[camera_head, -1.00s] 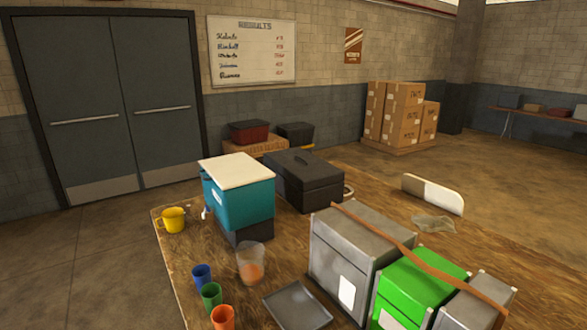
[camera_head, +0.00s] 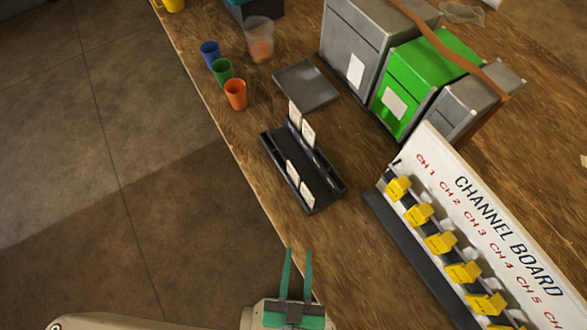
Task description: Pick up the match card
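Several small white cards stand in a black rack (camera_head: 273,147) on the wooden table. Two cards, a rear one (camera_head: 295,113) and another (camera_head: 308,132), stand in the far row. Two more, one (camera_head: 292,174) and one (camera_head: 307,194), stand in the near row. Their print is too small to read, so I cannot tell which is the match card. My gripper (camera_head: 297,251) is at the bottom of the view, below the rack in the picture and apart from it. Its two teal fingers are apart with nothing between them.
The channel board (camera_head: 420,178) with several yellow tags stands right of the rack. A grey tray (camera_head: 305,85), blue (camera_head: 210,53), green (camera_head: 222,71) and orange (camera_head: 236,94) cups lie beyond it. Grey (camera_head: 365,35) and green (camera_head: 425,75) boxes stand behind. Table between rack and board is bare.

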